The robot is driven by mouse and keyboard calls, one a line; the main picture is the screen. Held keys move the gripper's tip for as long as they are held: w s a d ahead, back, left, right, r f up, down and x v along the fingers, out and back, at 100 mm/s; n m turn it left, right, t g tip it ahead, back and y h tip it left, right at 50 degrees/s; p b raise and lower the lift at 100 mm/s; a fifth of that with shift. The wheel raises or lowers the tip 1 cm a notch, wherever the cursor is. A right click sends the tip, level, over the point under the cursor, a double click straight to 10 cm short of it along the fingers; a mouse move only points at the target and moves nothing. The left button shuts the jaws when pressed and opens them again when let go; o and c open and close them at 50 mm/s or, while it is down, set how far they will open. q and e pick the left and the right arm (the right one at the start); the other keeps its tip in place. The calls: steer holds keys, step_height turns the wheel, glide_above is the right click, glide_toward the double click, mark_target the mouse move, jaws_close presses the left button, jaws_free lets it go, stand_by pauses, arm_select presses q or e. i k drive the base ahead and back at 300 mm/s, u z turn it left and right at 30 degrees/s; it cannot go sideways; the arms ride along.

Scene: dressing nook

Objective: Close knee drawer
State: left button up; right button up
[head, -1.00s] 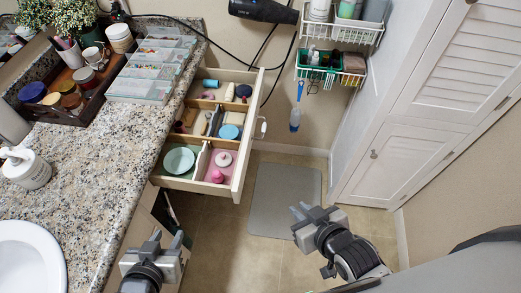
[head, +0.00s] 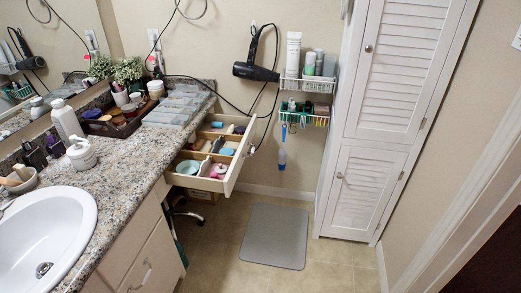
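The knee drawer (head: 232,169) is pulled out from under the granite counter, just left of the picture's middle. Its front panel faces right and carries a pale handle (head: 252,150). Inside are divided compartments with a teal round item (head: 188,167), a blue round item (head: 227,152), pink items and several small toiletries. Neither of my grippers shows in the head view now, so their state is hidden.
The granite counter (head: 120,170) with a sink (head: 45,235) runs along the left. A grey mat (head: 275,236) lies on open floor. A white louvred cabinet (head: 365,185) stands right. Wire baskets (head: 307,84) and a hair dryer (head: 257,70) hang on the back wall.

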mark_target(226, 185)
steer(key=i, duration=1.65)
steer(key=u, duration=1.55)
steer(key=k, duration=0.95)
steer(key=z, duration=0.4)
steer(key=i, duration=0.95)
